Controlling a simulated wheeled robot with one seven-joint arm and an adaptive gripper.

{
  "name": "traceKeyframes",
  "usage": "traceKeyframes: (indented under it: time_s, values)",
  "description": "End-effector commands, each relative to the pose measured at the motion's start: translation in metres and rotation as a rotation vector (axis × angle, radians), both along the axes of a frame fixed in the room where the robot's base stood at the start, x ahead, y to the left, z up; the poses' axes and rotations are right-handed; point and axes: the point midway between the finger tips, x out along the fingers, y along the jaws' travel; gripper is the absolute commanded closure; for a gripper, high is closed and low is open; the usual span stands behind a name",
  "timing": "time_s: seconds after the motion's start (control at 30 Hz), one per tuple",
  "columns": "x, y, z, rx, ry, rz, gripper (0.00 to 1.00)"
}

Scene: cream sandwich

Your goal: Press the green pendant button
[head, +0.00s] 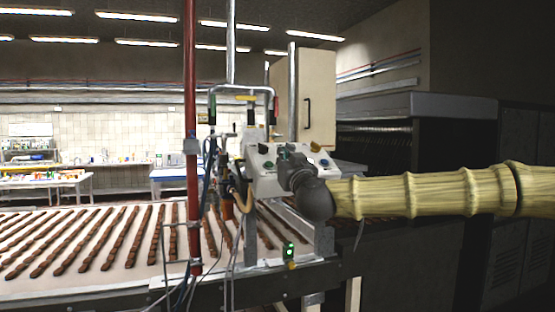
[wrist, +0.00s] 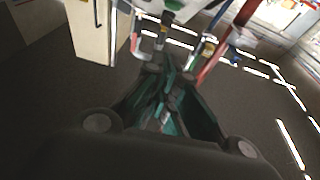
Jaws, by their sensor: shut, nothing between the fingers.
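A pale control box (head: 262,182) stands on a metal post over the conveyor in the head view. A small dark box with a lit green button (head: 289,252) sits lower, at the conveyor's front edge. My gripper (head: 284,156) overlaps the control box's top, to the right of its green button; I cannot tell whether it touches. The wrist view shows its fingers (wrist: 163,80) closed together and empty. No green button is clearly readable there.
A red vertical pole (head: 190,130) rises left of the control box, with cables and hoses beside it. The conveyor (head: 110,285) carries rows of brown bars. A beige cabinet (head: 318,95) hangs behind. Dark machinery (head: 440,105) fills the right.

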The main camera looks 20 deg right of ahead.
Motion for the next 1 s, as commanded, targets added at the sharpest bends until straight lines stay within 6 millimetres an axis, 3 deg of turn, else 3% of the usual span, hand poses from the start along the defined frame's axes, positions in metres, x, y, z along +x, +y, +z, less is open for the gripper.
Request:
traceKeyframes:
  time_s: [0.8,1.0]
  values:
    - [0.094,-0.001,0.028,0.001,0.001,-0.002,1.0]
    - [0.101,-0.002,0.01,0.001,0.003,-0.001,1.0]
